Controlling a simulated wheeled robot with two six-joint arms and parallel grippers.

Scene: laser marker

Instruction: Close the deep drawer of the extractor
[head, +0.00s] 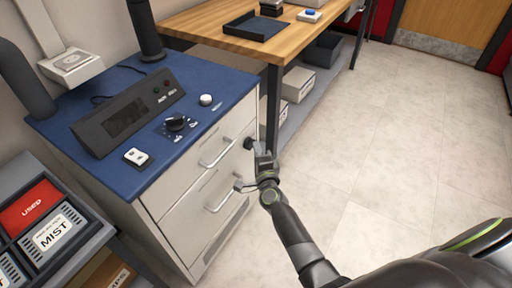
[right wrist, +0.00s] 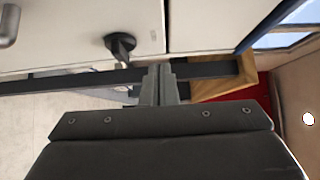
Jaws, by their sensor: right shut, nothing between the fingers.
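The extractor is a pale cabinet with a blue top (head: 130,165) at the left of the head view. Its front has an upper drawer with a bar handle (head: 218,151) and a taller lower drawer, the deep one (head: 190,225), with its own bar handle (head: 220,198). The deep drawer's front looks about flush; I cannot tell if a small gap remains. My right gripper (head: 263,158) is shut and empty, in front of the cabinet's right side, near a black knob (head: 249,143). In the right wrist view the shut fingers (right wrist: 158,75) are beside the knob (right wrist: 120,45). My left gripper is not in view.
A wooden table (head: 225,22) with a dark tray (head: 254,26) stands behind the cabinet, its leg (head: 272,110) close to my right gripper. A rack with labelled bins (head: 55,230) is at the lower left. The floor (head: 400,130) to the right is clear.

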